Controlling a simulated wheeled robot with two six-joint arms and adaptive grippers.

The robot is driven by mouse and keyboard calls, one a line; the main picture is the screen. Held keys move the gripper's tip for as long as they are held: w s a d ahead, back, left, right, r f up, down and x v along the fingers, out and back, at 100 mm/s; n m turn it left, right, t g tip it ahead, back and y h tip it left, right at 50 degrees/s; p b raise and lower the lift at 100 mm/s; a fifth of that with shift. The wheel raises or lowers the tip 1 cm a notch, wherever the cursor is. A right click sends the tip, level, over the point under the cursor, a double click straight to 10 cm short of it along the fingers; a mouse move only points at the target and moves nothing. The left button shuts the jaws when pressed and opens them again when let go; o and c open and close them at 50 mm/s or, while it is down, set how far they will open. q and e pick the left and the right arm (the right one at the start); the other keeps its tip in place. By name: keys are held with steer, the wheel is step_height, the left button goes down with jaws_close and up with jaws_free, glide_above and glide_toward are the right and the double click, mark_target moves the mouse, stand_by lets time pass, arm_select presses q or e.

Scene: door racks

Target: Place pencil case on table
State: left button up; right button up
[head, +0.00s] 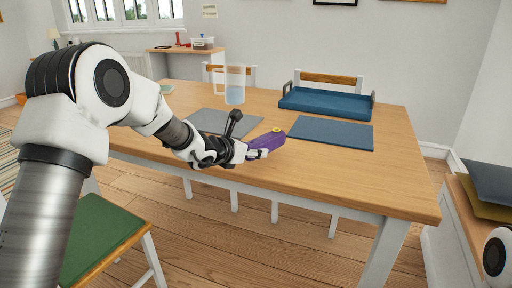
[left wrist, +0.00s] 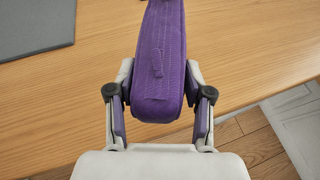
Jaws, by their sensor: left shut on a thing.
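The purple pencil case (head: 268,143) is held in my left gripper (head: 256,152), over the front part of the wooden table (head: 340,180) in the head view. In the left wrist view the purple pencil case (left wrist: 161,65) sits between the two fingers of my left gripper (left wrist: 160,95), which are shut on its near end. Wood tabletop (left wrist: 70,110) shows beneath it, with floor near the lower right. I cannot tell whether the case touches the tabletop. My right gripper is not in view.
A grey mat (head: 215,121) and a blue mat (head: 332,133) lie on the table. A blue tray (head: 325,103) and a clear pitcher (head: 235,85) stand farther back. A green-seated chair (head: 100,235) is at lower left. Bare wood lies right of the blue mat.

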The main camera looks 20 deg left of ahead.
mark_target(258, 161)
arm_select(q)
steer(key=w, duration=0.4)
steer(key=shift+w+a+f+p, duration=0.1)
steer(key=shift+w+f+p, duration=0.05)
steer(key=shift+w+p, duration=0.25)
step_height(258, 161, down, 3)
steer(key=shift+s+f+b, duration=0.1)
steer(key=shift+b, duration=0.45)
steer(key=shift+f, duration=0.4)
steer(key=o, duration=1.2)
